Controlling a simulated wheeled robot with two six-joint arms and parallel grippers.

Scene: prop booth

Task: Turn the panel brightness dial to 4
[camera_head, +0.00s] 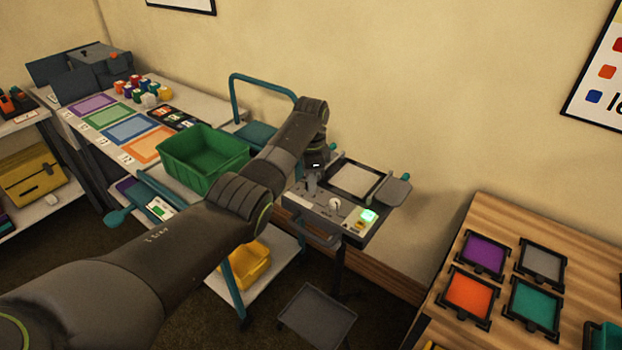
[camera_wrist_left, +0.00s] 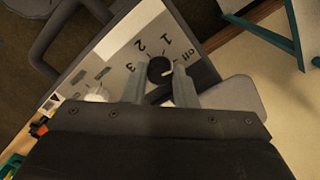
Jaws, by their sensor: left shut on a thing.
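The control panel (camera_head: 322,207) is a grey box on a stand beside the cart. In the left wrist view its light face (camera_wrist_left: 117,62) carries the printed marks 1, 2 and 3 around a round black dial (camera_wrist_left: 160,69) with a white pointer line. My left gripper (camera_wrist_left: 160,88) is shut on the black dial, one finger on each side. In the head view my left gripper (camera_head: 312,183) reaches down to the panel's left part and hides this dial. My right gripper is out of view.
A green bin (camera_head: 203,160) stands on the cart at left. A wooden table (camera_head: 480,215) with coloured panels is at right.

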